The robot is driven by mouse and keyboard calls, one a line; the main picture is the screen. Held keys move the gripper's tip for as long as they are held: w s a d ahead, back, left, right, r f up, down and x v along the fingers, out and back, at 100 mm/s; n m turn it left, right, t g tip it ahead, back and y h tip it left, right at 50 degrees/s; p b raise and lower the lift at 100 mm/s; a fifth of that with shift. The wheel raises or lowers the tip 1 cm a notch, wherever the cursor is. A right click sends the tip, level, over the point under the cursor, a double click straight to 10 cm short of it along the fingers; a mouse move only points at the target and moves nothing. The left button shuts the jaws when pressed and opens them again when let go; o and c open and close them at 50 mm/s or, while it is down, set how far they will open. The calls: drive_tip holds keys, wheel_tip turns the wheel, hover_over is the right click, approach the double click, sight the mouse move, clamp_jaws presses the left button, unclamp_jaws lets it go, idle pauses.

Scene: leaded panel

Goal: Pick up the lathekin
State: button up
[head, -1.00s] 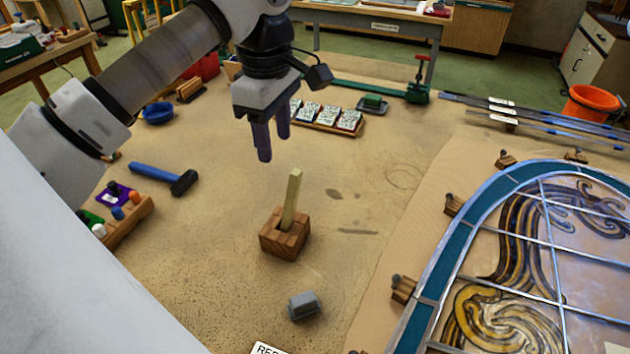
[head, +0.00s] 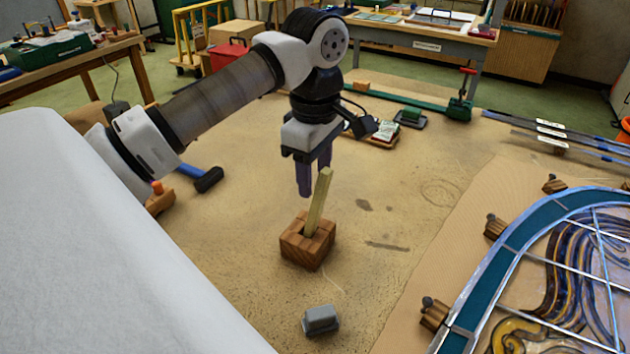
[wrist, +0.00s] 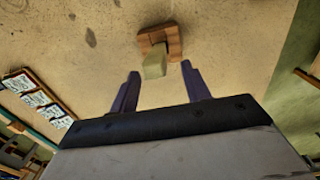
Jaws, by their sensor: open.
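The lathekin (head: 318,203) is a pale, flat wooden stick standing in a square brown wooden block (head: 307,243), leaning a little to the right in the head view. I cannot tell whether a finger touches the stick.
A grey block (head: 320,320) lies in front of the wooden block. The leaded panel (head: 560,270) fills the right, with wooden stops along its edge. A blue-handled hammer (head: 200,178) lies at left behind my arm.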

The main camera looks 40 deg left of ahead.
drive_tip(key=b, duration=0.2)
hover_over(319, 216)
wheel_tip(319, 216, down, 4)
drive_tip(key=shift+f, duration=0.25)
drive_tip(key=shift+r, duration=0.1)
clamp_jaws()
